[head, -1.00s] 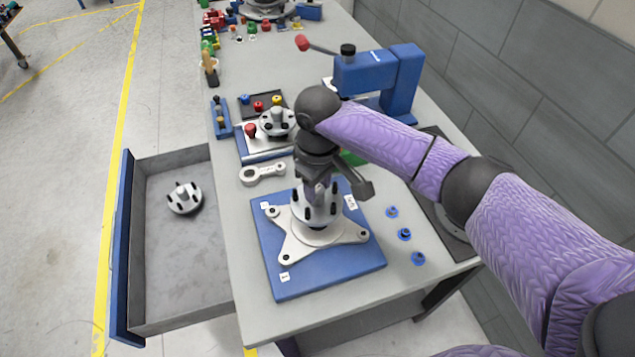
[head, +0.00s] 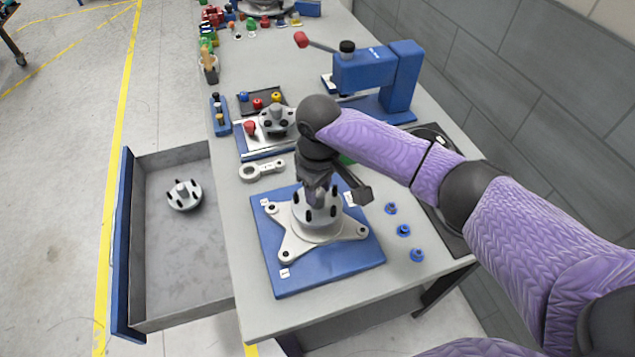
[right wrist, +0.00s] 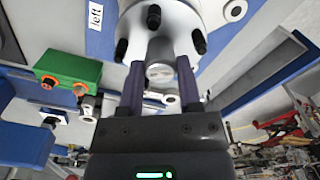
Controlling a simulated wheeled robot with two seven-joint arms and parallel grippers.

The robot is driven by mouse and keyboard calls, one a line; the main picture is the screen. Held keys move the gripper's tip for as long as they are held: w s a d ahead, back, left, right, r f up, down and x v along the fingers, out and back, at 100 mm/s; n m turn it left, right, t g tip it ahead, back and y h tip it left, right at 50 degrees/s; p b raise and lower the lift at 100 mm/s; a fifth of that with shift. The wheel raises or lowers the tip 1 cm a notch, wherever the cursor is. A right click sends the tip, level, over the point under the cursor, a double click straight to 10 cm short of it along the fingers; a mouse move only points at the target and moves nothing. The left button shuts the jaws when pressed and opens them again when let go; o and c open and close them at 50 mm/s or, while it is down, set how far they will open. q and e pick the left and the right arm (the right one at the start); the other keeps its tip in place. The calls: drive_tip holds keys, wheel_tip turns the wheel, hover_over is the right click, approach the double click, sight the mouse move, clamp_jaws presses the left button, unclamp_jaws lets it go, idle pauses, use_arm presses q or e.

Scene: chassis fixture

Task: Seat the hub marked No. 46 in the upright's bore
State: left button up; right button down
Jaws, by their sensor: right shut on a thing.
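My right gripper (head: 317,192) is shut on the central boss of a silvery hub (head: 317,213) with black studs. The hub is upright over the middle of the pale, star-armed upright (head: 284,242), which lies on a blue fixture plate (head: 350,270). I cannot tell whether the hub is in the bore, since its underside hides it. In the right wrist view, the gripper fingers (right wrist: 160,85) flank the boss below the hub's flange (right wrist: 190,20). No number is readable on the hub. My left gripper is not in view.
A similar hub (head: 184,195) lies in the open grey drawer (head: 180,265); another (head: 277,121) stands on a tray. A grey link (head: 262,170) lies behind the plate. Several blue parts (head: 403,230) sit to its right. A blue press (head: 375,75) stands behind.

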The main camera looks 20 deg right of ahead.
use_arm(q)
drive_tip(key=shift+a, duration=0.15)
use_arm(e)
drive_tip(key=shift+f, duration=0.55)
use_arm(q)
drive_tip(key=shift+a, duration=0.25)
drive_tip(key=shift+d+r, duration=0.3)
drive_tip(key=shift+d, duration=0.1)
use_arm(e)
drive_tip(key=shift+f, duration=0.15)
